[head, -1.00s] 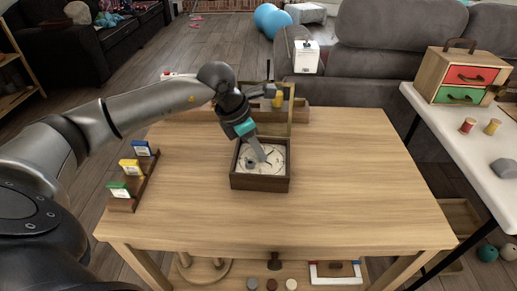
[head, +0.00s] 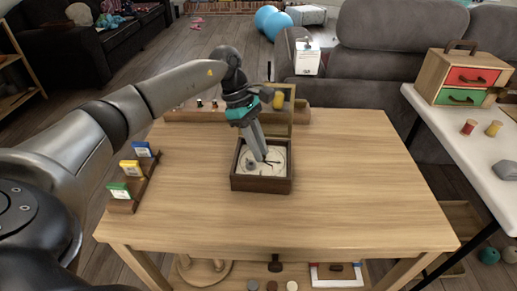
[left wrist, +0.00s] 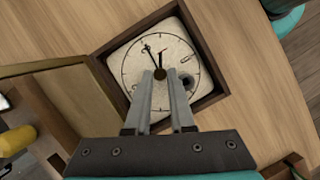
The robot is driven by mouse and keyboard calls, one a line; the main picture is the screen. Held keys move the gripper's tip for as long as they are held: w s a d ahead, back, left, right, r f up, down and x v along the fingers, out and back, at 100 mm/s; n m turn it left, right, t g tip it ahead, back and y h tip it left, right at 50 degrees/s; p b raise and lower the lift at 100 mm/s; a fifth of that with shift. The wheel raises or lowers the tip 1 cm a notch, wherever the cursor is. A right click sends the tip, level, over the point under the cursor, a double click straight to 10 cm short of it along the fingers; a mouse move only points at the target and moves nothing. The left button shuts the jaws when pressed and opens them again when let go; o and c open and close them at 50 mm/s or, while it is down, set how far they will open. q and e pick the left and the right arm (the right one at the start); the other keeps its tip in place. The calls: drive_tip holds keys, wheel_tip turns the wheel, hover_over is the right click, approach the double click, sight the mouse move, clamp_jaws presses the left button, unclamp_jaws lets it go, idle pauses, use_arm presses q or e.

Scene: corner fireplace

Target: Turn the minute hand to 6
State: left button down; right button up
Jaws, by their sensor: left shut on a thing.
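A white clock dial (head: 277,168) lies face up in an open dark wooden box (head: 262,184) on the table. It also shows in the left wrist view (left wrist: 136,64), with drawn marks around its edge. A long thin dark hand (left wrist: 149,50) points up and slightly left there; a shorter dark hand stands beside it. My left gripper (head: 262,157) reaches down over the dial. In the left wrist view its fingertips (left wrist: 160,76) sit either side of a dark knob (left wrist: 160,73) at the dial's centre. The fingers partly hide the lower dial. My right gripper is out of view.
The box's lid (left wrist: 70,95) stands open at the back. A yellow piece (head: 278,100) is behind it. A rack with coloured cards (head: 131,169) stands at the table's left. The right of the table (head: 360,170) is clear.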

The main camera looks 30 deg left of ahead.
use_arm(q)
drive_tip(key=m, duration=0.2)
drive_tip(key=m+g+b, duration=0.1)
drive_tip(key=shift+w+m, duration=0.2)
drive_tip(key=shift+m, duration=0.2)
drive_tip(key=m+g+b, duration=0.1)
drive_tip(key=m, duration=0.1)
drive_tip(key=shift+w+d+m+y, duration=0.1)
drive_tip(key=shift+m+y, duration=0.2)
drive_tip(key=shift+m, duration=0.1)
drive_tip(key=m+g, duration=0.1)
drive_tip(key=m, duration=0.1)
drive_tip(key=m+y+b, duration=0.1)
drive_tip(key=m, duration=0.1)
drive_tip(key=shift+w+d+m+g, duration=0.1)
drive_tip(key=shift+d+m+g, duration=0.05)
drive_tip(key=shift+m+g, duration=0.2)
drive_tip(key=m+g+y, duration=0.1)
drive_tip(key=m, duration=0.2)
drive_tip(key=shift+d+b, duration=0.1)
drive_tip(key=shift+b, duration=0.2)
drive_tip(key=shift+d+m+y, duration=0.1)
drive_tip(key=shift+m+y, duration=0.4)
drive_tip(key=shift+m, duration=1.05)
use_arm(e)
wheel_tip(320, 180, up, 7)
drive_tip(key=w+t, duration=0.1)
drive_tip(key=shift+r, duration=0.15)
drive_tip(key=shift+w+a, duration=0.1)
